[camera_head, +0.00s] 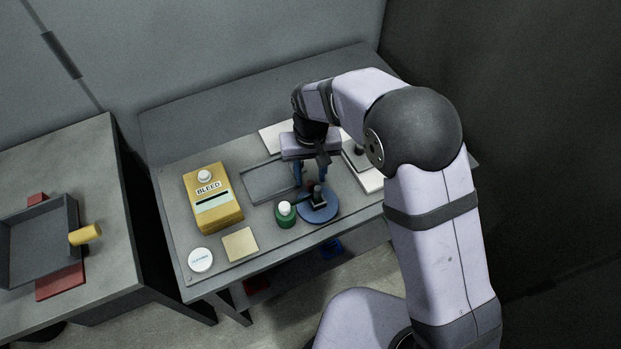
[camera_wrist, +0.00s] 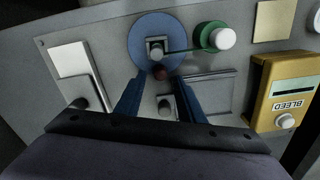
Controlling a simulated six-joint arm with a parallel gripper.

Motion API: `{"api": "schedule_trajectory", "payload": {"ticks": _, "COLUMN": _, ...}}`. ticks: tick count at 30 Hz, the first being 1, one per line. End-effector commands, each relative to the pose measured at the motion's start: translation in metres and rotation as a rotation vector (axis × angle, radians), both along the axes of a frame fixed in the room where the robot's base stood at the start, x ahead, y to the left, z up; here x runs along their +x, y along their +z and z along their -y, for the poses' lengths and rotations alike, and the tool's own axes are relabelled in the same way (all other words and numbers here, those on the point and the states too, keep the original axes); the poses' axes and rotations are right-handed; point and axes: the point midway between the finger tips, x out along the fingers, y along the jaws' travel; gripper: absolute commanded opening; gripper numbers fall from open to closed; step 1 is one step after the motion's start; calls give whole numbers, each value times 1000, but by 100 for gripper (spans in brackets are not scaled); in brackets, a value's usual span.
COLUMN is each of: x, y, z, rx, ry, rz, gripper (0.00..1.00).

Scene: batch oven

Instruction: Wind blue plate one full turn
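The blue plate (camera_head: 329,212) is a round disc near the front of the bench, and it shows at the top of the wrist view (camera_wrist: 142,55). A grey block with a rounded post (camera_wrist: 156,50) stands at its middle. A small dark red knob (camera_wrist: 160,72) sits at the plate's edge nearest my gripper. My gripper (camera_head: 311,184) is over the bench just behind the plate, pointing down. In the wrist view its two blue fingers (camera_wrist: 161,78) are apart, with the red knob showing between their tips and no visible contact. The knob's height relative to the tips is unclear.
A green round part with a white cap (camera_head: 286,211) stands beside the plate, and a thin green bar (camera_wrist: 183,51) runs from it toward the post. A yellow BLEED box (camera_head: 226,213), a grey tray (camera_head: 259,195) and a beige square (camera_head: 240,244) lie left.

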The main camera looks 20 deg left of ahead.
Motion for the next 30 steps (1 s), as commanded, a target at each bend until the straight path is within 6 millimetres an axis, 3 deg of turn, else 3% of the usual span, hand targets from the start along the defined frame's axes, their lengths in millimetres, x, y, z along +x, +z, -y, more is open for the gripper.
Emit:
{"api": "schedule_trajectory", "payload": {"ticks": 6, "x": 1, "y": 29, "z": -1, "rx": 3, "ry": 0, "rz": 4, "gripper": 35}}
{"api": "schedule_trajectory", "payload": {"ticks": 12, "x": 1, "y": 45, "z": 0, "rx": 1, "ry": 0, "rz": 2, "gripper": 35}}
{"api": "schedule_trajectory", "payload": {"ticks": 27, "x": 0, "y": 47, "z": 1, "rx": 0, "ry": -1, "rz": 1, "gripper": 35}}
{"api": "schedule_trajectory", "payload": {"ticks": 30, "x": 3, "y": 49, "z": 12, "rx": 0, "ry": -17, "rz": 0, "gripper": 35}}
